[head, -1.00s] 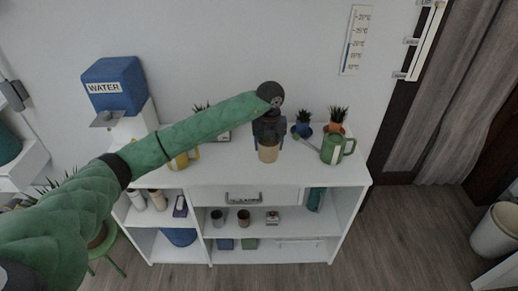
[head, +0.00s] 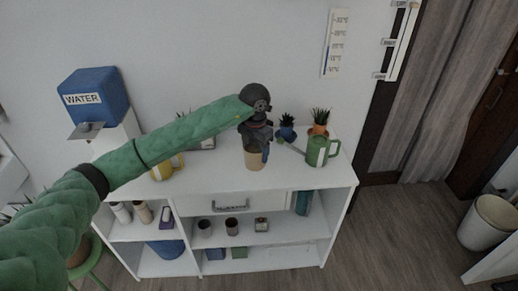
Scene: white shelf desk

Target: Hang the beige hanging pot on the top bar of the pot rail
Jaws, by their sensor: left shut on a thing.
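The beige pot (head: 253,159) is upright at the middle of the white shelf top, near its front edge. My left gripper (head: 257,140) points down from above and is shut on the pot at its upper part. The fingers and the pot's rim are partly hidden by the gripper body. I cannot tell whether the pot's base touches the shelf top. A white upright with small labelled tags (head: 398,40) is on the wall at the upper right. It may be the pot rail, and its top is cut off by the frame. My right gripper is not in view.
On the shelf top (head: 215,180), a green watering can (head: 319,150) and two small potted plants, blue (head: 287,130) and orange (head: 319,125), stand right of the pot. A yellow mug (head: 163,172) and a blue water dispenser (head: 92,97) are left.

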